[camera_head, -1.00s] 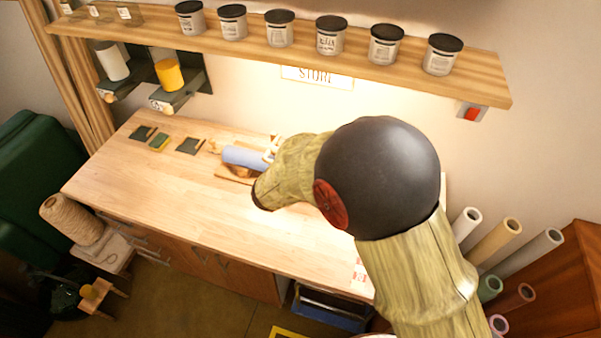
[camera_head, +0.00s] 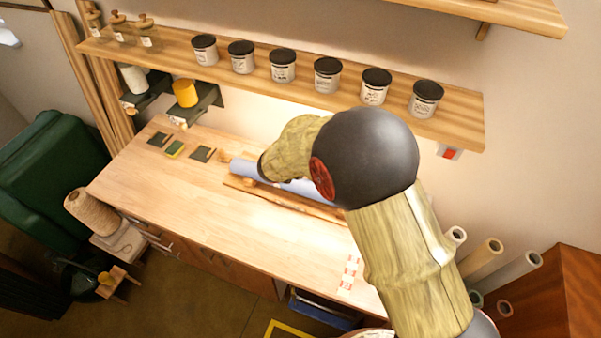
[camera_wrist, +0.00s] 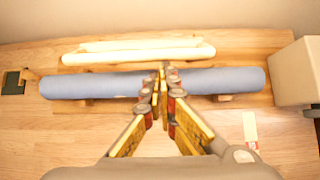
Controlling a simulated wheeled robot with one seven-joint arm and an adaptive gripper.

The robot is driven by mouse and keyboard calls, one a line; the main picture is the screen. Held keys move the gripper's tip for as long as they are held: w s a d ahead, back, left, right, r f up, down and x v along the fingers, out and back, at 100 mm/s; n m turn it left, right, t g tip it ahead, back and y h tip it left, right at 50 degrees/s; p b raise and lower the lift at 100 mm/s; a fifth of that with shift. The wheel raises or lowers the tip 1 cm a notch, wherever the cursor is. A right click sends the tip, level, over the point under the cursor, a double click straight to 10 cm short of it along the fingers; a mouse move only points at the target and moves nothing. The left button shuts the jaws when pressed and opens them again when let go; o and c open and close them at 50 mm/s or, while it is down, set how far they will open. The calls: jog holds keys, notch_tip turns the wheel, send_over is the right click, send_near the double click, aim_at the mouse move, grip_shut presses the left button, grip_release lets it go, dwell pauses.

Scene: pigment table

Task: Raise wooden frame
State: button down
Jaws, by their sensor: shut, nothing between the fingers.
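A wooden frame or stand (camera_head: 262,193) lies low on the workbench (camera_head: 185,215). A blue roll (camera_head: 243,168) rests along it. In the wrist view the blue roll (camera_wrist: 95,86) runs across the picture, with small wooden supports (camera_wrist: 226,98) showing under it. Its middle is partly hidden by my gripper (camera_wrist: 161,72). My gripper's fingers are together and empty, pointing at the middle of the roll from above. I cannot tell whether they touch it. In the head view my arm hides the gripper and part of the frame.
Cream rolls (camera_wrist: 140,53) lie behind the blue roll. A pale box (camera_wrist: 295,72) stands at the right. Small dark pads (camera_head: 203,154) lie at the bench's far left. A shelf of lidded jars (camera_head: 328,74) hangs above. The bench front is mostly clear.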

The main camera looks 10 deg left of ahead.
jog(key=w+r+p, duration=0.2)
jog(key=w, duration=0.1)
jog(key=w+r+p, duration=0.1)
jog(key=r, duration=0.1)
jog(key=shift+w+d, duration=0.35)
jog(key=shift+w+d+r+p, duration=0.1)
jog(key=shift+w+r+p, duration=0.15)
jog(key=shift+w, duration=0.3)
jog(key=shift+w+d+r+p, duration=0.1)
jog(key=shift+w+p, duration=0.15)
jog(key=shift+w, duration=0.25)
jog(key=shift+s, duration=0.1)
